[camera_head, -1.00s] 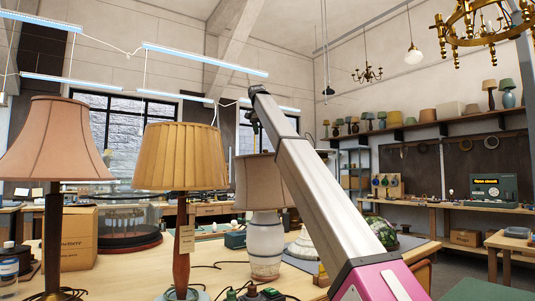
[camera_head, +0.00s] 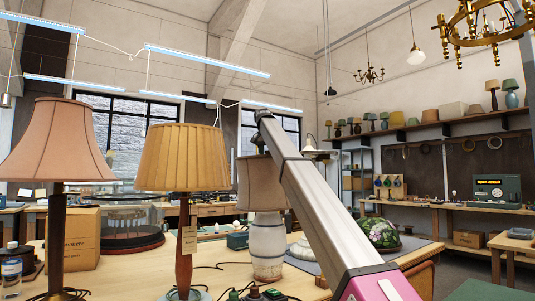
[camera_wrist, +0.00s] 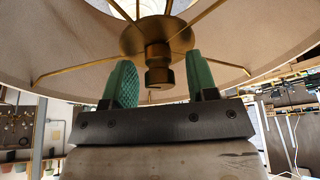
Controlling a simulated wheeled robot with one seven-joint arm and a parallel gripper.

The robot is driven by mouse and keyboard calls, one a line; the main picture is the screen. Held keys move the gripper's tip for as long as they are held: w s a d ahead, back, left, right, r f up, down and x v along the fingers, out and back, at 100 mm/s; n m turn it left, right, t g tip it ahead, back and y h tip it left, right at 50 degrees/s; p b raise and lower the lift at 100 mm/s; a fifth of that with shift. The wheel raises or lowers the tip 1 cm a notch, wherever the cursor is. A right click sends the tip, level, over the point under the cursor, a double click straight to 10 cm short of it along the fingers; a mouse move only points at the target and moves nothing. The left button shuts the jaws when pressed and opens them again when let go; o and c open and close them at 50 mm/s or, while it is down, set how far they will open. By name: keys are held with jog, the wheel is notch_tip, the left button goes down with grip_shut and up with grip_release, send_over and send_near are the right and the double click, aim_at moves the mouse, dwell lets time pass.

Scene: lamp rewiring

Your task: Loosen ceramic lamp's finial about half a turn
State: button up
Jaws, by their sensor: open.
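The ceramic lamp has a white banded body (camera_head: 267,247) and a beige shade (camera_head: 262,190). It stands on the bench, partly behind my arm in the head view. My gripper (camera_head: 258,142) is above the shade's top there, small and mostly hidden. In the wrist view, a brass finial (camera_wrist: 159,75) projects from a round brass hub with thin brass arms inside the shade (camera_wrist: 75,80). The green finger pads of my gripper (camera_wrist: 159,62) stand apart, one on each side of the finial. A gap shows on both sides, so the gripper is open and not holding it.
A pleated yellow lamp (camera_head: 182,158) and a pink-shaded lamp (camera_head: 58,150) stand left of the ceramic lamp. A cardboard box (camera_head: 82,240) is behind them. A colored glass shade (camera_head: 382,233) lies right of my arm. Cords lie on the bench front.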

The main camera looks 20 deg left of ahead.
jog(key=c, duration=0.9)
jog(key=shift+c, duration=0.2)
jog(key=shift+n, duration=0.4)
jog(key=n+y, duration=0.2)
jog(key=n, duration=0.2)
jog(key=shift+d+n, duration=0.1)
jog(key=shift+n, duration=0.3)
jog(key=n+y, duration=0.1)
jog(key=n, duration=0.1)
jog(key=n+g+y, duration=0.1)
jog(key=n, duration=0.2)
jog(key=shift+w+r+g, duration=0.1)
jog(key=shift+g, duration=0.2)
jog(key=n+g, duration=0.1)
jog(key=n, duration=0.2)
jog(key=n+g, duration=0.1)
jog(key=n, duration=0.1)
jog(key=shift+n+y, duration=0.4)
jog(key=n+g, duration=0.2)
jog(key=n, duration=0.3)
jog(key=shift+n, duration=0.3)
jog(key=o, duration=0.9)
